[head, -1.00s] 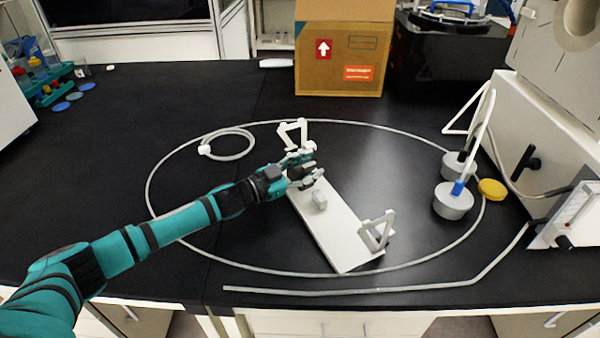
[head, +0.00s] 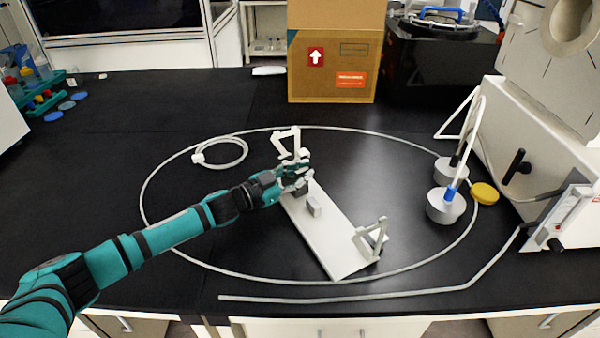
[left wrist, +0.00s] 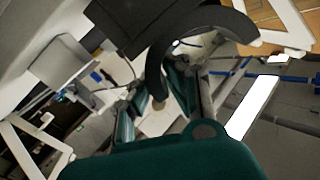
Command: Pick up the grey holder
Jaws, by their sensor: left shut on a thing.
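The grey holder (head: 337,252) is a pale, long flat plate with a triangular upright at each end and a small grey block on top. It lies on the black bench inside the big hose loop. My left gripper (head: 299,183) is shut on it towards its far end, just behind the grey block. The gripper hides the exact spot of contact. In the left wrist view a triangular upright of the holder (left wrist: 290,28) shows at upper right, and another at lower left. I see no gap between plate and bench. My right gripper is not in view.
A grey hose (head: 143,190) loops around the holder, with a small coil (head: 222,153) at the left. Grey round weights (head: 446,206) and a yellow cap (head: 485,193) stand at right beside the white machine (head: 545,135). A cardboard box (head: 330,65) stands behind.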

